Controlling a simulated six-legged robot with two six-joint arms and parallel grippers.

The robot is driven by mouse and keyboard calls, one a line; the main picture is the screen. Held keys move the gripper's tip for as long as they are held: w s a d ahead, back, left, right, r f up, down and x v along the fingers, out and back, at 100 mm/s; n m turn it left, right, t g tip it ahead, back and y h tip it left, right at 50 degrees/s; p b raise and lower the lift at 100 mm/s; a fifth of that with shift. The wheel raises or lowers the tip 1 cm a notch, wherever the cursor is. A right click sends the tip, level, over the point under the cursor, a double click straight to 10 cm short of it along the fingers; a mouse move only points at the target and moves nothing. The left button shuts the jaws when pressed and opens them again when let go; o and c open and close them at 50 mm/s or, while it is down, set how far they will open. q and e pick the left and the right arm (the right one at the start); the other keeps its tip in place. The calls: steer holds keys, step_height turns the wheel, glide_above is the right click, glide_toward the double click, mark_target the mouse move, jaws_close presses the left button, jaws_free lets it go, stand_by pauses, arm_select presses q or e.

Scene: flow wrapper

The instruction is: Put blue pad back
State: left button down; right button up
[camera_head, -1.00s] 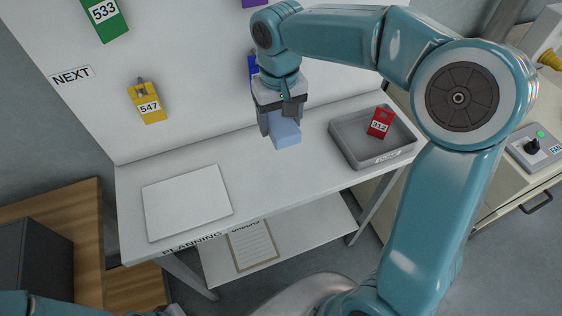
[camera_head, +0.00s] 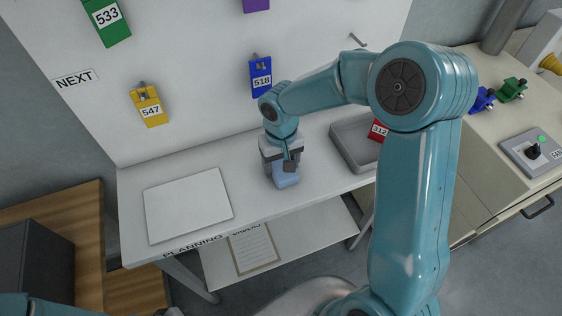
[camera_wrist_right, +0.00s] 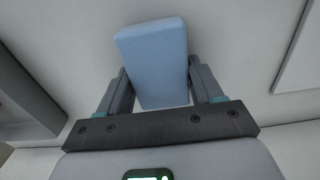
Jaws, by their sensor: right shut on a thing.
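The light blue pad (camera_head: 286,179) is a small block held in my right gripper (camera_head: 281,163). It hangs low at or just above the white table, between the white sheet and the grey tray; I cannot tell whether it touches the table. In the right wrist view the blue pad (camera_wrist_right: 153,60) sits between the two fingers of the right gripper (camera_wrist_right: 158,85), which are shut on it. My left gripper is out of the head view; only a bit of teal arm shows at the lower left corner.
The white table (camera_head: 245,195) carries a white sheet (camera_head: 188,204) at left and a grey tray (camera_head: 352,160) with a red tag (camera_head: 378,130) at right. Tags 547 (camera_head: 149,106), 518 (camera_head: 261,78) and 533 (camera_head: 106,20) hang on the board behind. Table space around the pad is clear.

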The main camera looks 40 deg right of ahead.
mark_target(281, 163)
steer(key=shift+f, duration=0.2)
steer(key=o, duration=1)
steer(key=shift+r, duration=0.1)
step_height(281, 163, up, 12)
steer(key=shift+r, duration=0.15)
steer(key=shift+s, duration=0.1)
